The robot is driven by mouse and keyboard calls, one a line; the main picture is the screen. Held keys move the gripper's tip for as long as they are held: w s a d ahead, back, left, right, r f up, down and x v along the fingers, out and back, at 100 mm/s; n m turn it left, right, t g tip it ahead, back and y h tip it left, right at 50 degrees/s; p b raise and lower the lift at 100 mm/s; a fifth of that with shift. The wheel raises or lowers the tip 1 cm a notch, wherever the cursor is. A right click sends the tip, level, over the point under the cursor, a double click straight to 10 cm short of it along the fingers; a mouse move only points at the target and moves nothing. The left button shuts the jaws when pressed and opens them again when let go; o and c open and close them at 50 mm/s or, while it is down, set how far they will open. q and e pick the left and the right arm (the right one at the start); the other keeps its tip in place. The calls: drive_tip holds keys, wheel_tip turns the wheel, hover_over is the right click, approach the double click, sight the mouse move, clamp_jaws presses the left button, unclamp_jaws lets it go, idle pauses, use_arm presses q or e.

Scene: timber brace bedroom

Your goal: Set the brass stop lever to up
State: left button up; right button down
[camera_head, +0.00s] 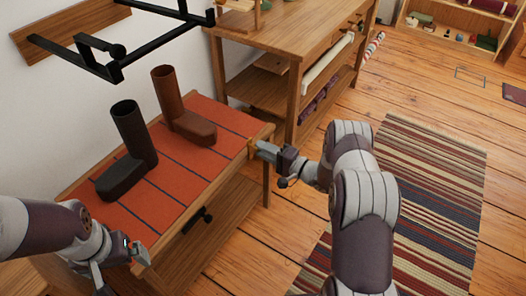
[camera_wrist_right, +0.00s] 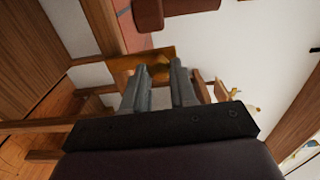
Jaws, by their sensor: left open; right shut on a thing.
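The brass stop lever (camera_head: 250,146) shows as a small yellowish piece at the right end of the bench with the red-orange top. My right gripper (camera_head: 259,147) reaches it from the right and is shut on it. In the right wrist view, the fingers (camera_wrist_right: 160,82) point at a brass-coloured part (camera_wrist_right: 150,56) at the bench end. The fingertips hide much of the lever, and I cannot tell its exact setting. My left gripper (camera_head: 120,268) is open and empty by the bench's near front corner.
A dark boot (camera_head: 129,140) and a brown boot (camera_head: 180,110) stand on the bench top (camera_head: 185,185). The drawer front below has a black knob (camera_head: 199,219). A black metal rack (camera_head: 130,55) hangs above. A wooden workbench (camera_head: 290,45) stands behind. A striped rug (camera_head: 430,190) lies to the right.

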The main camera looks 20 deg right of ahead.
drive_tip(key=shift+w+d+m, duration=0.1)
drive_tip(key=shift+d+m, duration=0.05)
drive_tip(key=shift+m, duration=0.15)
drive_tip(key=c, duration=0.9)
unclamp_jaws()
drive_tip(key=p+v, duration=0.2)
drive_tip(key=v, duration=1)
drive_tip(key=shift+s+d, duration=0.25)
drive_tip(key=shift+s, duration=0.05)
